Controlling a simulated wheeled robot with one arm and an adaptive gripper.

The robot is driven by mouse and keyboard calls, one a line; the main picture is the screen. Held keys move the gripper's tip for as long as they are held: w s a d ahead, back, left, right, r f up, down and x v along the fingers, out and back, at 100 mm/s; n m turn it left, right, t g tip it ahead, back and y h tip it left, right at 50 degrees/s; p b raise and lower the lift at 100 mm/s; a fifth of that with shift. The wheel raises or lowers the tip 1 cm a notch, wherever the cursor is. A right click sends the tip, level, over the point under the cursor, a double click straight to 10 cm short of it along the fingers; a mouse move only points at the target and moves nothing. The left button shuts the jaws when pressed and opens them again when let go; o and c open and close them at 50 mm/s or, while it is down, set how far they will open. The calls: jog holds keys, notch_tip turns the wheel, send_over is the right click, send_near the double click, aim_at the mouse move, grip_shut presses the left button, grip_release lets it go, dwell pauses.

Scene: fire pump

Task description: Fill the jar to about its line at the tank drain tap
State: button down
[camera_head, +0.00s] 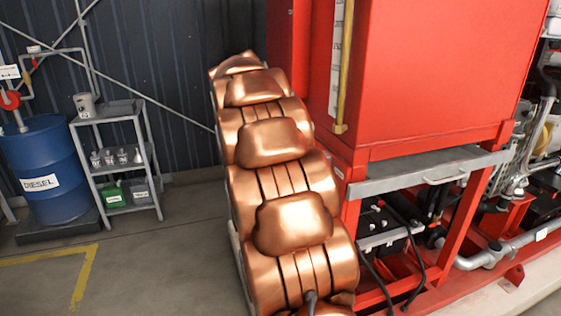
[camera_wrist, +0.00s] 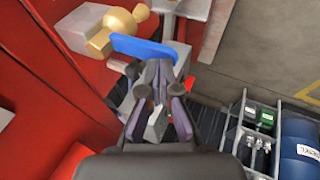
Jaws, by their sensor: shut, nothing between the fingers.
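In the wrist view, my gripper (camera_wrist: 158,75) is shut and empty. Its fingertips are close to a blue lever (camera_wrist: 145,48) on a brass tap (camera_wrist: 115,30); I cannot tell whether they touch it. The tap is beside the red tank (camera_wrist: 45,60). A grey block-like part shows just behind the fingertips, partly hidden. In the head view, the tank (camera_head: 430,70) stands at the right, and my copper arm hides the tap and gripper. Several small clear jars (camera_head: 122,155) stand on the rack's middle shelf. No jar is clearly visible at the tap, and no fill line can be made out.
A grey metal rack (camera_head: 108,110) stands at the left with a tin (camera_head: 85,105) on top and green and grey containers below. A blue diesel drum (camera_head: 45,170) is beside it. The red frame holds batteries and pipes at the right. The floor (camera_head: 165,245) left of my arm is clear.

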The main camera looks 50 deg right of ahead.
jog(key=s+a+r+b, duration=0.1)
jog(key=a+r, duration=0.2)
jog(key=r, duration=0.8)
jog(key=shift+s+a+r, duration=0.15)
jog(key=shift+s+r, duration=0.1)
